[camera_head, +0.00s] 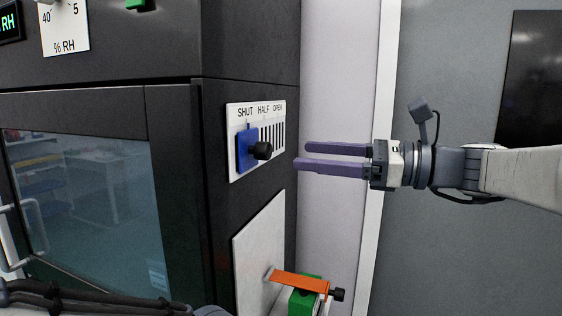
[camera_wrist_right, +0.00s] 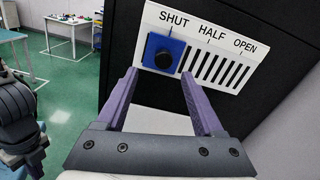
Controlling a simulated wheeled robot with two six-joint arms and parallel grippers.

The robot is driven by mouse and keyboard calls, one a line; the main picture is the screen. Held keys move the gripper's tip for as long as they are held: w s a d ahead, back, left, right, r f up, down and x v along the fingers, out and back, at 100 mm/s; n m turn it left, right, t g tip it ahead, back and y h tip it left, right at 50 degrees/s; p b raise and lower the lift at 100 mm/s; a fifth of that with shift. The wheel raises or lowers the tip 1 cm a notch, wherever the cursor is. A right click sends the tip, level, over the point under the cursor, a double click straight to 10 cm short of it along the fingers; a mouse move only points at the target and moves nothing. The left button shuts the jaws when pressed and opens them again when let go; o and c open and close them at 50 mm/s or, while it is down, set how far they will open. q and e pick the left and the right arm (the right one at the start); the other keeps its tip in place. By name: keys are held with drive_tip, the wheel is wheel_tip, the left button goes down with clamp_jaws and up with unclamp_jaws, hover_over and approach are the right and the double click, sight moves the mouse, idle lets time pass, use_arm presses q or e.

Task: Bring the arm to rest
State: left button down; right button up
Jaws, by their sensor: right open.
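My right gripper (camera_head: 300,156) comes in from the right with its two purple fingers open and empty. Its tips point at the vent panel (camera_head: 232,165) on the dark cabinet's side and are apart from the black knob (camera_head: 262,151). The knob sits on a blue slider (camera_head: 243,150), which stands under the SHUT label. In the right wrist view the gripper (camera_wrist_right: 160,82) is spread below the blue slider (camera_wrist_right: 156,46), with vent slots bare under HALF and OPEN.
The dark cabinet (camera_head: 215,40) has a glass door (camera_head: 85,200) with a handle (camera_head: 38,228). Below the vent are a pale plate (camera_head: 255,250), an orange lever (camera_head: 298,282) and a green block (camera_head: 303,300). The space around my right gripper before the wall is free.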

drive_tip(key=shift+v, duration=0.85)
